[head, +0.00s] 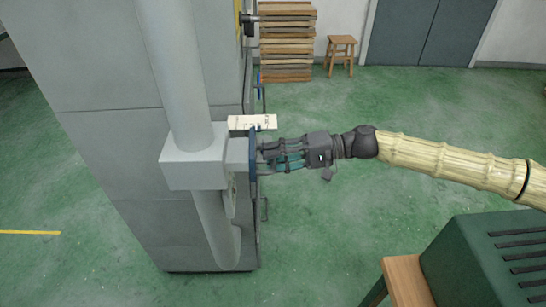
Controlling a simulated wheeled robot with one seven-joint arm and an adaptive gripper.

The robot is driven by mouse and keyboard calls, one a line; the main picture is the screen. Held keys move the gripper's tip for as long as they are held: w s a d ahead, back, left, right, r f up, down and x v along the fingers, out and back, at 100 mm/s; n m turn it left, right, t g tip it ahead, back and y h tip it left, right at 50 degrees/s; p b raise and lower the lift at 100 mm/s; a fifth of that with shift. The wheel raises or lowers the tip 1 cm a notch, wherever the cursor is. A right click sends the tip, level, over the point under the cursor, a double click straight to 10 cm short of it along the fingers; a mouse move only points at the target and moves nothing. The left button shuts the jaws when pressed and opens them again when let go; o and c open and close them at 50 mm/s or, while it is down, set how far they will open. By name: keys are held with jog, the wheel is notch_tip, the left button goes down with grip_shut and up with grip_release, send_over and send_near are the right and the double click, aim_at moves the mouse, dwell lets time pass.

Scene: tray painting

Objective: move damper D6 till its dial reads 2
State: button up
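A grey damper box (193,165) sits on a pipe, with a blue handwheel (253,170) on its right side, seen almost edge-on. A cream label plate (252,122) is just above it; its marks are too small to read, so I cannot confirm it says D6. No dial reading is legible from here. My gripper (266,156) points left, its fingertips at the upper part of the wheel. I cannot tell whether they touch or grip the rim.
A tall grey cabinet (95,75) stands behind the pipe (175,75). A green slotted unit (490,260) and a wooden stool (405,280) are at the lower right. Stacked planks (287,45) and another stool (341,45) stand at the back. Green floor between is clear.

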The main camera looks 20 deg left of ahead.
jog(key=v, duration=1.1)
jog(key=shift+d, duration=0.2)
